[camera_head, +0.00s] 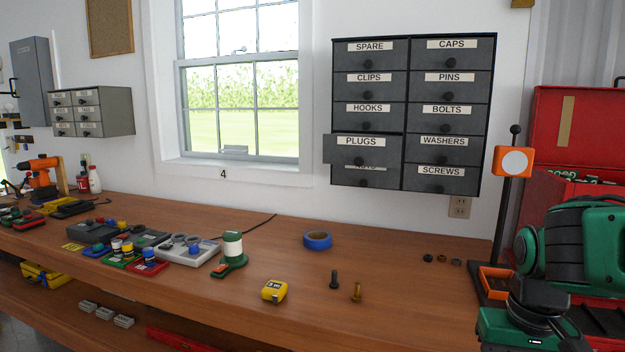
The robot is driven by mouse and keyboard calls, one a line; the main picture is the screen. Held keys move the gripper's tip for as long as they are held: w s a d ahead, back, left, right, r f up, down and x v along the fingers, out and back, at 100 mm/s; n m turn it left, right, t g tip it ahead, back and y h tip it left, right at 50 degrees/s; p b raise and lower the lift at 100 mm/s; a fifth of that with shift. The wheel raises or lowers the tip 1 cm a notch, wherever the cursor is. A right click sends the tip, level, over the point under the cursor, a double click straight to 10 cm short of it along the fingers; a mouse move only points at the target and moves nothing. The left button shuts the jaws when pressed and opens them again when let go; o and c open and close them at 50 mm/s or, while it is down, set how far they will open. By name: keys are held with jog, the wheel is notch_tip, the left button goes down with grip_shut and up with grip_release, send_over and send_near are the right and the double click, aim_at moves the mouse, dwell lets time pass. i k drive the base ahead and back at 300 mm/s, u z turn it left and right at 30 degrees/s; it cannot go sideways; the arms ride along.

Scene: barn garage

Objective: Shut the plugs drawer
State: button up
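The plugs drawer (358,148) is in the left column of the dark grey wall cabinet (404,106), fourth from the top. It stands out from the cabinet face, pulled open, with its white PLUGS label and round black knob facing the room. Its front partly hides the label of the drawer below (350,178). The other drawers of this cabinet look shut. My gripper is not in view, so I cannot tell its state.
The wooden workbench (190,285) runs below the cabinet. On it are a blue tape roll (317,240), a yellow tape measure (273,291) and two bolts (345,285). A black post with an orange block (513,162) and green-black machinery (580,245) stand at right.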

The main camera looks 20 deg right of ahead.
aim_at(358, 150)
jog(key=u, duration=0.05)
jog(key=k, duration=1.1)
jog(key=z, duration=0.6)
jog(key=i, duration=1.35)
jog(key=u, duration=0.55)
